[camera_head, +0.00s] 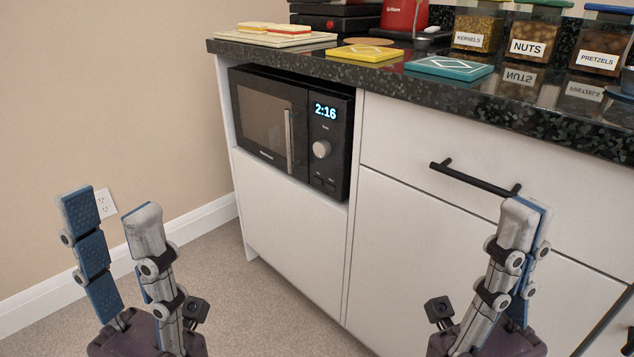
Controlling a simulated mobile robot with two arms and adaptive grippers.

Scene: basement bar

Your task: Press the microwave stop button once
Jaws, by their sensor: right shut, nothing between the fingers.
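A black microwave (290,128) sits in an open niche under the counter, its door closed. Its control panel (327,143) on the right side has a blue display (325,111) reading 2:16, a round silver knob (321,149) and small buttons (324,182) below the knob. The button labels are too small to read. My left gripper (112,218) is open and empty at the lower left, in front of the wall and apart from the microwave. My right gripper (525,212) is shut and empty at the lower right, in front of the white cabinet, apart from the microwave.
The dark counter (400,85) holds coasters, a board and labelled jars such as a nuts jar (530,40). A drawer with a black handle (475,178) is right of the microwave. The floor (245,300) before the cabinet is clear. A wall outlet (104,203) is at left.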

